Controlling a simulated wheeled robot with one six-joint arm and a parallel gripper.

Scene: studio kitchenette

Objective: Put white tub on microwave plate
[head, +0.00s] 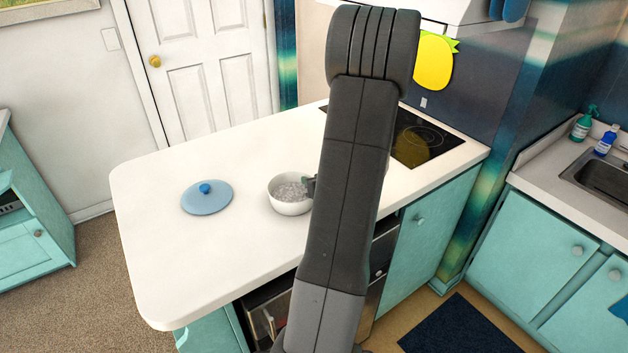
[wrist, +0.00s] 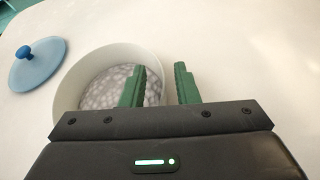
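The white tub (head: 288,208) is a round bowl with a speckled grey inside, upright on the white counter. It also shows in the wrist view (wrist: 66,92). My gripper (wrist: 159,84) has its two green fingers apart. The left finger is over the tub's inside and the right finger is outside it, with the tub's right wall between them. I cannot tell whether either finger touches the wall. In the head view my arm hides most of the gripper (head: 312,186). I cannot make out the microwave plate in either view.
A blue lid with a knob (head: 206,198) lies left of the tub. A dark cooktop (head: 420,142) is at the counter's back right. A dark compartment (head: 268,306) opens below the counter's front edge. The counter's left part (head: 150,240) is clear.

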